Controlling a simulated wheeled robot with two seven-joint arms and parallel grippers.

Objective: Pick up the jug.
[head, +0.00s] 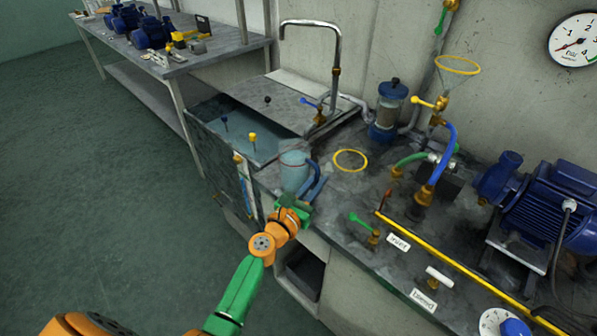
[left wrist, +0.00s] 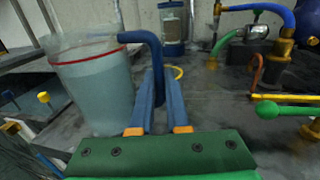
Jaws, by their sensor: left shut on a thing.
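The jug (head: 293,172) is a clear, bluish vessel with a blue handle (head: 315,181), at the front edge of the bench beside the sink. In the left wrist view the jug (left wrist: 95,88) stands upright with a red line near its top and looks filled with pale liquid. My left gripper (head: 310,188) reaches it from the front. Its two blue fingers (left wrist: 160,95) are shut on the jug's blue handle (left wrist: 157,60). Whether the jug's base touches the bench is hard to tell. My right gripper is in neither view.
The sink (head: 225,130) lies left of the jug, with a tall tap (head: 338,60) behind. A yellow ring (head: 350,160) marks the bench to the right. A green-handled valve (head: 364,225), yellow pipe (head: 450,265) and blue pump (head: 550,205) stand further right.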

